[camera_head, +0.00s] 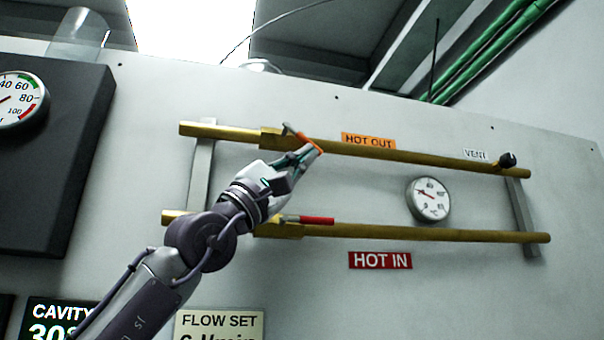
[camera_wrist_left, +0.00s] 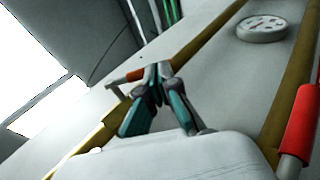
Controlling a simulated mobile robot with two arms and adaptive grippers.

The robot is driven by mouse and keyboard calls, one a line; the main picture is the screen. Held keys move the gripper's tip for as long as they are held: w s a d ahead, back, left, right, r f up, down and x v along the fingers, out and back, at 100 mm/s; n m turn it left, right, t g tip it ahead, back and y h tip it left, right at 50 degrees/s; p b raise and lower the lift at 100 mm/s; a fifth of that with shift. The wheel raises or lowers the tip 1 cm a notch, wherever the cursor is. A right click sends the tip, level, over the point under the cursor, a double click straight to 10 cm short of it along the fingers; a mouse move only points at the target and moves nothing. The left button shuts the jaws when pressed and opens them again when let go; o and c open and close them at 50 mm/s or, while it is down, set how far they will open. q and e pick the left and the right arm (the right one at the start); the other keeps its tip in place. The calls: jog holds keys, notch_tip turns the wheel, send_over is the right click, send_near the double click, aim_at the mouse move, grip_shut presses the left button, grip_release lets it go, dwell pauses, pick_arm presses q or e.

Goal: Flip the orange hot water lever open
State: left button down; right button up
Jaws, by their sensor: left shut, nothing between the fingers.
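The orange hot water lever (camera_head: 306,139) sits on the upper brass pipe (camera_head: 400,154), left of the orange HOT OUT label (camera_head: 368,141). It slants down to the right across the pipe. In the left wrist view its orange sleeve (camera_wrist_left: 134,75) shows just left of the fingertips. My left gripper (camera_head: 314,151) is shut and empty, with its tips at the lever's lower right end. The tips also show in the left wrist view (camera_wrist_left: 160,70); I cannot tell whether they touch the lever. My right gripper is not in view.
A red lever (camera_head: 308,219) lies along the lower brass pipe (camera_head: 450,235), above the red HOT IN label (camera_head: 380,260). A round gauge (camera_head: 428,199) sits between the pipes. A black VENT knob (camera_head: 507,160) is at the upper pipe's right end.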

aim_at(318, 149)
pick_arm(q)
jog(key=d+r, duration=0.1)
jog(key=d+r+p, duration=0.1)
jog(key=shift+w+d+r+p, duration=0.1)
jog(key=shift+w+d+p, duration=0.2)
jog(key=shift+w, duration=0.05)
jog(key=shift+d+r+p, duration=0.25)
jog(key=shift+r+p, duration=0.1)
jog(key=shift+r, duration=0.05)
jog(key=shift+w+r, duration=0.1)
dwell(0.6)
jog(key=shift+a+f, duration=0.15)
jog(key=shift+f, duration=0.2)
jog(key=v, duration=1.1)
jog(key=shift+f, duration=0.15)
